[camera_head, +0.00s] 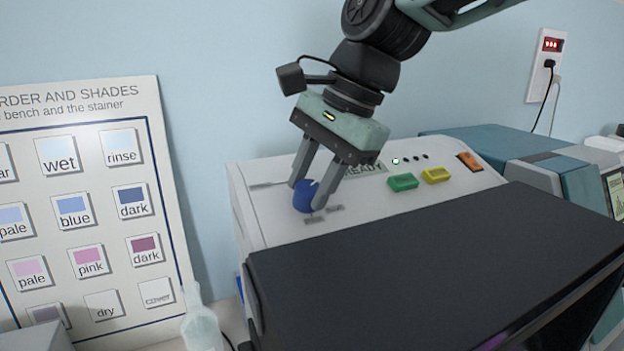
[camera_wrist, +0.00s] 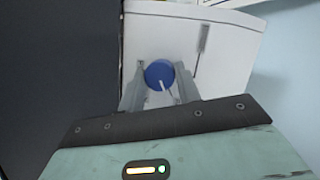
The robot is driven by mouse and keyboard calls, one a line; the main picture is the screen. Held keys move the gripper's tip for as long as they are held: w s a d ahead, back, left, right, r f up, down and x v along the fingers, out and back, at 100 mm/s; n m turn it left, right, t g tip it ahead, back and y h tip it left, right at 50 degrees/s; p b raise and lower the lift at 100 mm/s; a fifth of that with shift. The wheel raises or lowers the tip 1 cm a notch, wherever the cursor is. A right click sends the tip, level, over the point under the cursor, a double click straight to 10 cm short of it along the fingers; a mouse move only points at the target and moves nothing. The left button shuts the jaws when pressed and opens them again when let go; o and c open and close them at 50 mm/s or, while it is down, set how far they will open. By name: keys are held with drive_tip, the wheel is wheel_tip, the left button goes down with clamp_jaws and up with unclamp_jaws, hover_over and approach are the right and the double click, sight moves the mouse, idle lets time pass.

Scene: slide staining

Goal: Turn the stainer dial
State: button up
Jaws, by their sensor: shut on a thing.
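The stainer (camera_head: 280,222) is a white machine with a dark lid (camera_head: 430,265) and a sloped control panel. Its blue dial (camera_head: 304,197) sits at the left of the panel, with grey marks around it. My gripper (camera_head: 308,199) reaches down from above, with its two fingers on either side of the dial and shut on it. In the wrist view the blue dial (camera_wrist: 160,74) lies between the fingertips (camera_wrist: 160,86), and a pale pointer line on it points down and slightly right. The fingers hide part of the dial's sides and part of the READY label (camera_head: 366,169).
Green (camera_head: 403,182), yellow (camera_head: 436,175) and orange (camera_head: 469,161) buttons lie right of the dial. A shade chart (camera_head: 100,190) stands at the left, with a pale bottle (camera_head: 201,325) before it. A teal machine (camera_head: 490,143) stands at the right, below a wall socket (camera_head: 546,65).

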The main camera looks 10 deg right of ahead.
idle(0.4)
drive_tip(key=o, duration=1)
drive_tip(key=b+v, duration=0.2)
drive_tip(key=v, duration=1.5)
drive_tip(key=shift+r, duration=0.25)
